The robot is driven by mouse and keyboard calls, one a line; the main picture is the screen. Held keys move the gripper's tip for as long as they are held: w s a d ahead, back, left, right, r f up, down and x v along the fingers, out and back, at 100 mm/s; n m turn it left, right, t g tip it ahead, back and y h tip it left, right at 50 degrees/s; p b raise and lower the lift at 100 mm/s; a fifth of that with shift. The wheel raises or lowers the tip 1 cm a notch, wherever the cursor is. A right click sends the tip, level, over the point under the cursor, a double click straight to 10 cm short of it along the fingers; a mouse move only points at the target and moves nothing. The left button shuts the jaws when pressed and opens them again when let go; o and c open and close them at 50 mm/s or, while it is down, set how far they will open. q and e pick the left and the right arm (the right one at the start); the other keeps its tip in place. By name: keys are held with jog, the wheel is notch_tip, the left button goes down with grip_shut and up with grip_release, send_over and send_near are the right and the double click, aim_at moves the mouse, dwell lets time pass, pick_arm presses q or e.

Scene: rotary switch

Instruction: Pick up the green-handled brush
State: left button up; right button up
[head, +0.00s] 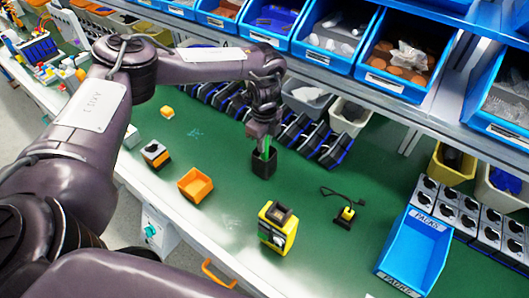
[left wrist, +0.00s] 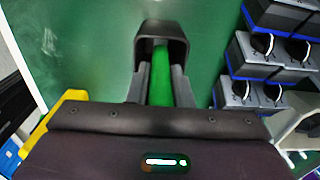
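The green-handled brush (head: 267,149) stands in a black cup (head: 263,165) on the green table mat, near the middle of the head view. Only part of its green handle shows; its lower end is hidden in the cup. My left gripper (head: 262,137) is just above the cup, at the handle. In the left wrist view the green handle (left wrist: 161,78) lies between the two fingers (left wrist: 162,88), which close in on both sides of it, with the black cup (left wrist: 162,32) just beyond. My right gripper is not in view.
An orange bin (head: 195,186), a yellow-black device (head: 277,227) and a small corded device (head: 346,215) lie on the mat near the cup. Black switch units (head: 325,147) stand behind it. Blue bins (head: 337,35) line the shelf above; a blue tray (head: 415,250) is at right.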

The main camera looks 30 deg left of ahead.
pick_arm(q)
grip_shut()
